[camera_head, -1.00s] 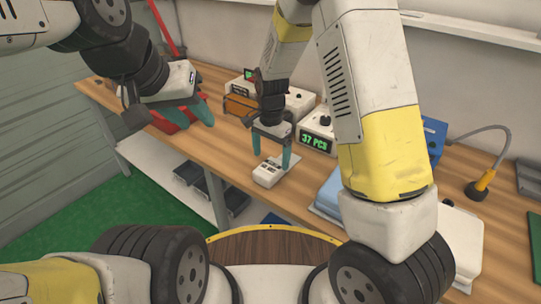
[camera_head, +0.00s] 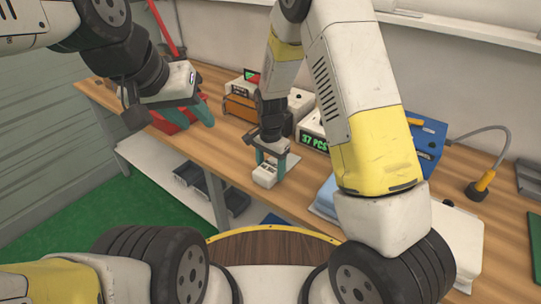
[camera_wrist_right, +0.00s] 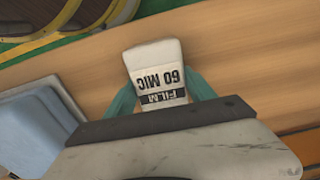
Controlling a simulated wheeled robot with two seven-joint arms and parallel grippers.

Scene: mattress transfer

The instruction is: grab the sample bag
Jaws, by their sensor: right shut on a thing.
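The sample bag is taken to be a small white packet (camera_head: 264,175) at the front of the wooden workbench. In the right wrist view, the packet (camera_wrist_right: 157,68) shows a printed label reading "FILM 60 MIC". My right gripper (camera_head: 270,162) is shut on it, with a teal finger along each side. Its lower end is hidden behind the gripper body in the wrist view. My left gripper (camera_head: 198,110) is at the left part of the bench, over a red object, away from the packet. Its finger gap is not clear.
The red object (camera_head: 172,124) lies below my left gripper. A counter reading "37 PCS" (camera_head: 314,141) stands behind the packet. A pale blue item (camera_head: 325,197) is to its right, and a blue box (camera_head: 428,140) stands farther back. Bare wood (camera_head: 232,158) lies left of the packet.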

